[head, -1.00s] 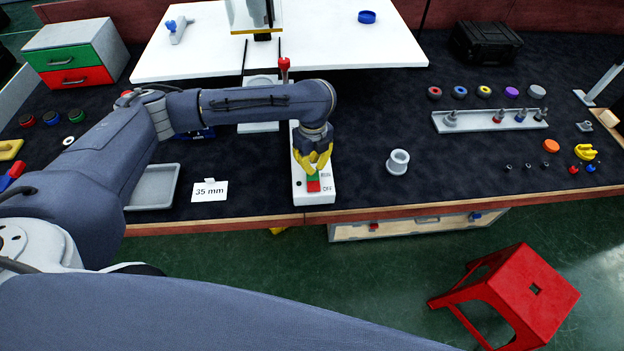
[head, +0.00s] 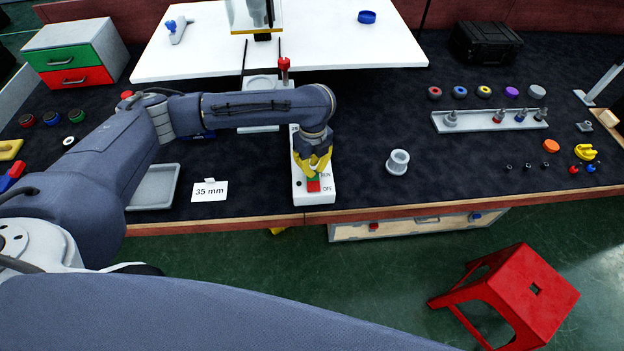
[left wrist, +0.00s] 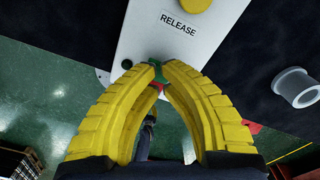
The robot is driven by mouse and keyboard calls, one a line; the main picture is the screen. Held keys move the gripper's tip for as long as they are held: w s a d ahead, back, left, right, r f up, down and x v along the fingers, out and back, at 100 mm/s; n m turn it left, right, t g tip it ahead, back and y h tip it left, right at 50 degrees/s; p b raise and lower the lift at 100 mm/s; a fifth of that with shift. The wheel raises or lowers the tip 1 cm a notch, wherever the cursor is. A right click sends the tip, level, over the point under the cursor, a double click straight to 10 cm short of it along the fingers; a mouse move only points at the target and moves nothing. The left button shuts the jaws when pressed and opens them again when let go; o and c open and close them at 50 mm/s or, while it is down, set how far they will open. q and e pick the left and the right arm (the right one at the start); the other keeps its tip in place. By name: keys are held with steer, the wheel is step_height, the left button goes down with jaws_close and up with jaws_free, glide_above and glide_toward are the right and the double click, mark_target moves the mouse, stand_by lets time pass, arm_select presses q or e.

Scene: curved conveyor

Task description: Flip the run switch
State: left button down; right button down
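The run switch is a rocker with a green half (head: 314,177) and a red half (head: 313,187) at the front end of a white control box (head: 327,196) marked RUN and OFF. My left gripper (head: 315,173) points down at the green half, and its yellow fingers partly cover it. In the left wrist view the fingertips (left wrist: 160,66) come nearly together over the green half (left wrist: 154,73), and a strip of red half (left wrist: 161,87) shows between the fingers. I cannot tell whether the tips press it. My right gripper is not in view.
The RELEASE label (left wrist: 178,24) and a yellow button (left wrist: 196,4) are on the same box. A grey ring-shaped part (head: 398,162) stands to its right. A 35 mm card (head: 210,191) and a grey tray (head: 154,187) lie to its left. A red stool (head: 520,290) stands in front.

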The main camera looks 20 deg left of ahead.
arm_select(q)
steer(key=shift+f, duration=1.25)
stand_by(0.8)
steer(key=shift+r, duration=0.1)
steer(key=shift+r, duration=3.4)
